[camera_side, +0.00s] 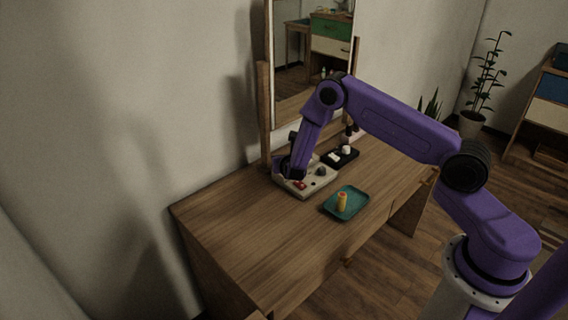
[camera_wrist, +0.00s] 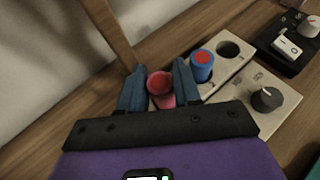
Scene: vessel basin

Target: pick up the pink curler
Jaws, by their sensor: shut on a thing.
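The pink curler (camera_wrist: 161,86), with a round red-pink end facing up, sits between the two blue-grey fingers of my gripper (camera_wrist: 159,68) in the wrist view. The fingers touch it on both sides, and its lower part is hidden by my gripper. I cannot tell whether it still rests in the pale holder (camera_wrist: 217,78). In the side view my gripper (camera_side: 291,172) is low at the left part of the pale holder (camera_side: 312,187).
A blue curler with a red top (camera_wrist: 202,64) stands right of my gripper, near an empty hole (camera_wrist: 228,49) and a dark knob (camera_wrist: 267,99). A teal tray (camera_side: 353,208) holds a yellow curler (camera_side: 342,201). A black unit (camera_side: 342,159) and mirror (camera_side: 309,55) are behind.

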